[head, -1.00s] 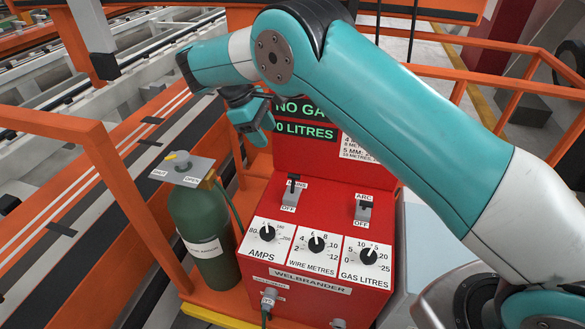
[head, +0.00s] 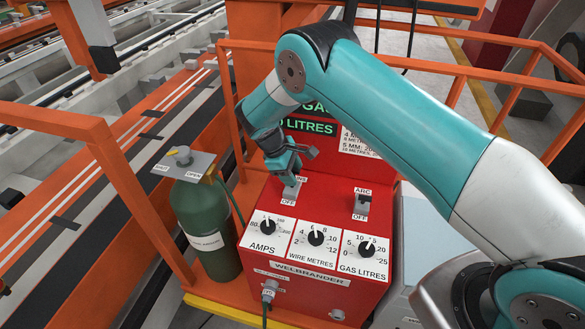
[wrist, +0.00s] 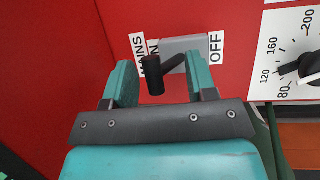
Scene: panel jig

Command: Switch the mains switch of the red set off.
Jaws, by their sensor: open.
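The red set (head: 320,285) stands in the middle of the head view, marked WELBRANDER. Its mains switch (head: 290,191) is at the upper left of its sloped panel, with the OFF label at its lower end. In the wrist view the mains switch (wrist: 190,47) shows a grey plate, and its black lever (wrist: 153,76) leans toward the MAINS label, away from OFF. My gripper (head: 287,170) is open right at the switch and partly covers the MAINS label in the head view. In the wrist view the lever shows between the fingers, with no clear contact.
An ARC switch (head: 362,204) sits to the right on the same panel. Three dials, including the AMPS dial (head: 268,227), lie below. A green gas bottle (head: 208,225) stands left, beside an orange rail (head: 60,115). My arm covers part of the green-lettered display (head: 312,126).

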